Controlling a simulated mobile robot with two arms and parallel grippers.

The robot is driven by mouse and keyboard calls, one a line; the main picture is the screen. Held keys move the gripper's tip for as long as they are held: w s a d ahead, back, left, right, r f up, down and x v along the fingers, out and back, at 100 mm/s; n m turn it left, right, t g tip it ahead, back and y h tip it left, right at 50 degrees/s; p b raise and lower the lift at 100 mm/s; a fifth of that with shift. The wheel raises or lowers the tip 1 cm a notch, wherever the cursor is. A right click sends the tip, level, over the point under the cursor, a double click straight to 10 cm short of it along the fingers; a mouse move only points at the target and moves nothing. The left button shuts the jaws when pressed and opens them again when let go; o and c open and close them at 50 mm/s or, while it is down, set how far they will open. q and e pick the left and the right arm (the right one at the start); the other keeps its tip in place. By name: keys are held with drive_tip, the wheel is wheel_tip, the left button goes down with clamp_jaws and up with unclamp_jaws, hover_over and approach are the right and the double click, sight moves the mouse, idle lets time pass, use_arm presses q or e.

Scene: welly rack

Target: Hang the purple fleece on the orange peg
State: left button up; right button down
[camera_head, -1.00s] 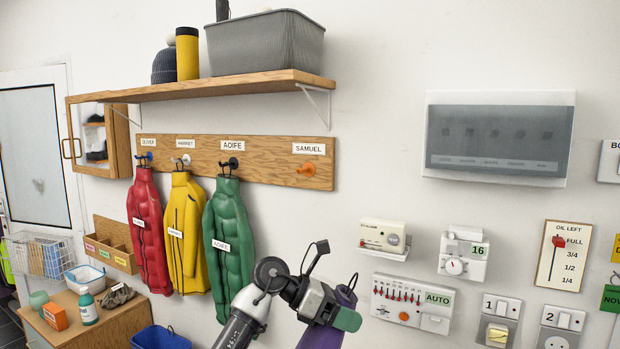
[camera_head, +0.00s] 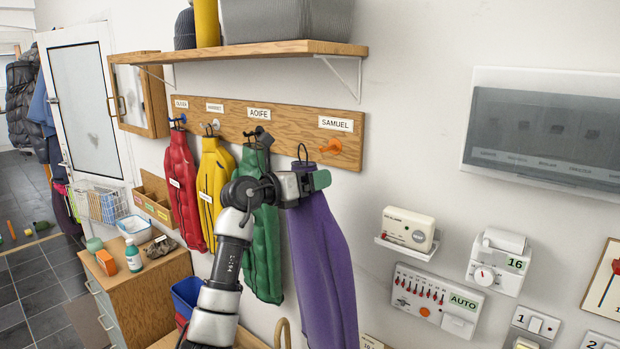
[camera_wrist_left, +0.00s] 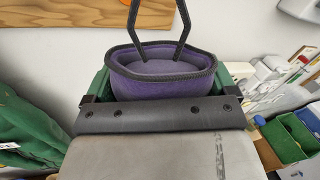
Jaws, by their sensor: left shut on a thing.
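The purple fleece (camera_head: 325,265) hangs from my left gripper (camera_head: 316,181), which is shut on its collar. In the left wrist view the purple collar (camera_wrist_left: 160,82) sits between the green fingers, and its dark hanging loop rises out of the top of the picture. In the head view this loop (camera_head: 302,153) stands upright just left of the orange peg (camera_head: 331,146), apart from it in the picture. The depth gap between loop and peg is hard to tell. The orange peg is bare, under the SAMUEL label (camera_head: 336,124). My right gripper is not in view.
A green jacket (camera_head: 262,250), a yellow one (camera_head: 213,175) and a red one (camera_head: 181,190) hang on the pegs to the left. A shelf (camera_head: 250,49) juts out above the peg board (camera_head: 285,128). Wall right of the peg is clear down to the alarm box (camera_head: 408,229).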

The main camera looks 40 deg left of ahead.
use_arm(q)
drive_tip(key=shift+w, duration=0.7)
drive_tip(key=shift+w+a+f+p, duration=0.1)
drive_tip(key=shift+w+a+p, duration=0.05)
drive_tip(key=shift+w, duration=1)
drive_tip(key=shift+w+a+f+p, duration=0.1)
drive_tip(key=shift+w+p, duration=0.05)
drive_tip(key=shift+w, duration=1)
drive_tip(key=shift+w+a+f+p, duration=0.1)
drive_tip(key=shift+w+a+p, duration=0.05)
drive_tip(key=shift+w, duration=1)
drive_tip(key=shift+w+f+b, duration=0.25)
drive_tip(key=shift+f+b, duration=0.05)
drive_tip(key=shift+f, duration=0.1)
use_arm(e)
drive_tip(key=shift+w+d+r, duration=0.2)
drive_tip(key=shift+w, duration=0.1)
use_arm(q)
drive_tip(key=shift+d+f, duration=0.1)
drive_tip(key=shift+f, duration=0.25)
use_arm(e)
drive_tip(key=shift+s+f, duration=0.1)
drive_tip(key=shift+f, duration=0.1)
use_arm(q)
drive_tip(key=shift+w+a+f, duration=0.2)
drive_tip(key=shift+w+f, duration=0.05)
drive_tip(key=shift+w, duration=0.25)
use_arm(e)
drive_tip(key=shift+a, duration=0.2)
